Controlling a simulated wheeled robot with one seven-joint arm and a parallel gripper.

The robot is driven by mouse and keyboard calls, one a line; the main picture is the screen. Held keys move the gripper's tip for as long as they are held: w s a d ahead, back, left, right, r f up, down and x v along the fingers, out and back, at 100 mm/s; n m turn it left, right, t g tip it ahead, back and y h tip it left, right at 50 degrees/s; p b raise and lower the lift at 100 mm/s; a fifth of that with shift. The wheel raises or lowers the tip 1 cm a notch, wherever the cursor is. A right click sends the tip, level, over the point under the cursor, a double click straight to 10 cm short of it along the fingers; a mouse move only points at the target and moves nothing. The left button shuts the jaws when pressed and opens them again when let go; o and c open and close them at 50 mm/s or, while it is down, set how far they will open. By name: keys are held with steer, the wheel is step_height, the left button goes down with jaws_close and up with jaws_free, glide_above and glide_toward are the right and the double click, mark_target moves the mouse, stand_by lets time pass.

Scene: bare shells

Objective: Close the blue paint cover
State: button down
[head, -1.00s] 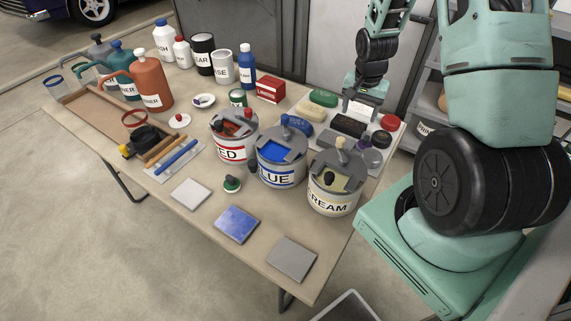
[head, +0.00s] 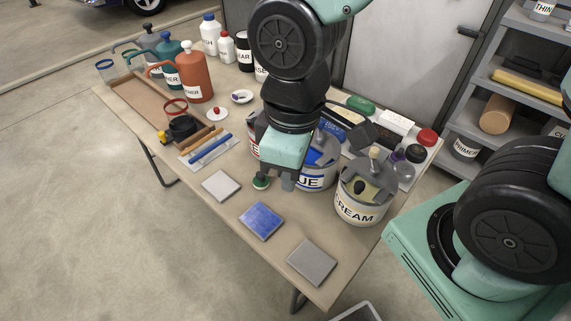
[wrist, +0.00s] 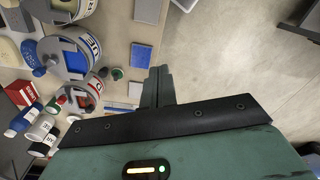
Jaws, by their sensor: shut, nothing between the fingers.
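The blue paint can (head: 318,179) stands on the table between the red and cream cans. It also shows in the wrist view (wrist: 88,42). Blue paint (wrist: 76,60) is visible through an opening in its grey top, so its cover stands open. In the wrist view my gripper's fingers (wrist: 158,72) are together and empty. My arm hides part of the can in the head view.
The cream can (head: 361,205) is to the right. The red can (wrist: 92,90) is mostly hidden behind my arm in the head view. A small green-based item (head: 261,183) stands near my fingers. White, blue (head: 261,221) and grey (head: 312,262) tiles lie along the front.

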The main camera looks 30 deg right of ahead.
steer(key=w+d+f+n+y+p, duration=0.2)
steer(key=w+f+n, duration=0.15)
steer(key=w, duration=0.55)
steer(key=w+d+f+n+y+p, duration=0.1)
steer(key=w+d+f+n+y, duration=0.2)
steer(key=w, duration=0.5)
step_height(320, 180, down, 10)
steer(key=h+p, duration=0.1)
steer(key=p, duration=0.1)
steer(key=shift+d+n+p, duration=0.15)
steer(key=shift+n+p, duration=0.25)
steer(key=shift+n, duration=0.05)
steer(key=shift+w+r, duration=0.1)
steer(key=shift+d, duration=0.1)
steer(key=w+d, duration=0.1)
steer(key=d, duration=0.1)
steer(key=d+p, duration=0.1)
steer(key=d, duration=0.1)
steer(key=w+d+p, duration=0.1)
steer(key=d, duration=0.1)
steer(key=shift+w+d+r, duration=0.1)
steer(key=shift+w, duration=0.2)
steer(key=shift+w+d+h, duration=0.15)
steer(key=shift+d+h, duration=0.15)
